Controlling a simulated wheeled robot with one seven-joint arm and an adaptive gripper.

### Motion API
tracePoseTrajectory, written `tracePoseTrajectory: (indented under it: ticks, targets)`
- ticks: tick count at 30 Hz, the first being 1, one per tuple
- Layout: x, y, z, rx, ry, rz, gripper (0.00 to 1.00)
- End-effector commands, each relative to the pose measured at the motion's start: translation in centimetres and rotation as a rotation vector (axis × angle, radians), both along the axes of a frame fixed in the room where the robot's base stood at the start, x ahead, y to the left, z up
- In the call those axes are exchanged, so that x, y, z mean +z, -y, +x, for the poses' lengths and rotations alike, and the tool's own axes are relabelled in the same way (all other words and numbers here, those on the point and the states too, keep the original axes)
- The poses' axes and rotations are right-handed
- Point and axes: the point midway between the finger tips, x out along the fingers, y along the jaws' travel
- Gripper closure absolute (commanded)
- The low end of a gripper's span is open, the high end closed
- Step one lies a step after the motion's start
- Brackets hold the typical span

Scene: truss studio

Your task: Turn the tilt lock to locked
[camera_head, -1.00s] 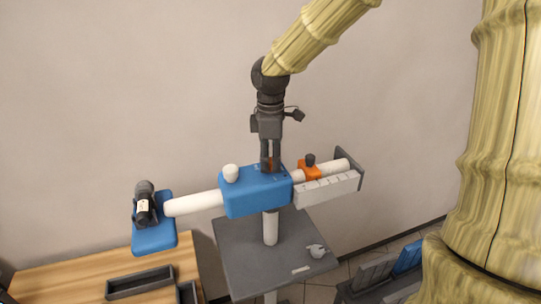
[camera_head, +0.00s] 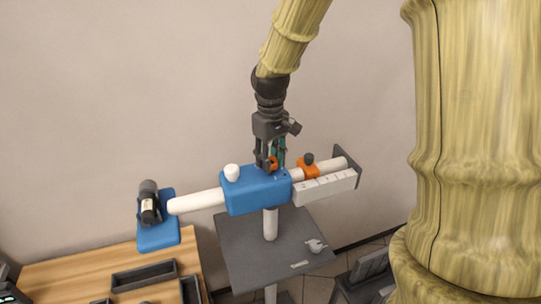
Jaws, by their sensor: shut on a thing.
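The blue housing (camera_head: 254,191) sits on a white horizontal bar on a post. A small orange part (camera_head: 271,163), apparently the tilt lock, shows on top of the housing between my gripper's fingers. My gripper (camera_head: 269,165) points down and is shut on this orange part. Its fingers hide most of the part, so its exact angle and any markings cannot be read. A white knob (camera_head: 232,172) stands on the housing to the left of my gripper.
An orange slider with a dark knob (camera_head: 308,165) sits on the bar at right, above a white scale (camera_head: 325,187). A camera (camera_head: 148,203) rests on a blue plate (camera_head: 158,236) at the left end. A grey table (camera_head: 250,262) stands below, with a wooden desk at left.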

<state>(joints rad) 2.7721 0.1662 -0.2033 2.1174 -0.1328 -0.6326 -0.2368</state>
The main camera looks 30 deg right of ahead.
Motion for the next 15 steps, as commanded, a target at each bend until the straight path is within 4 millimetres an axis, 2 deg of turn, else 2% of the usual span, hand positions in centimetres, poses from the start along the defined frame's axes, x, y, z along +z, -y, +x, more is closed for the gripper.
tracePoseTrajectory:
  ticks: [6, 15]
  targets:
    - [0.20, 0.07, 0.15, -0.097, 0.004, -0.002, 0.90]
    - [0.13, 0.05, 0.16, -0.147, 0.004, -0.001, 0.90]
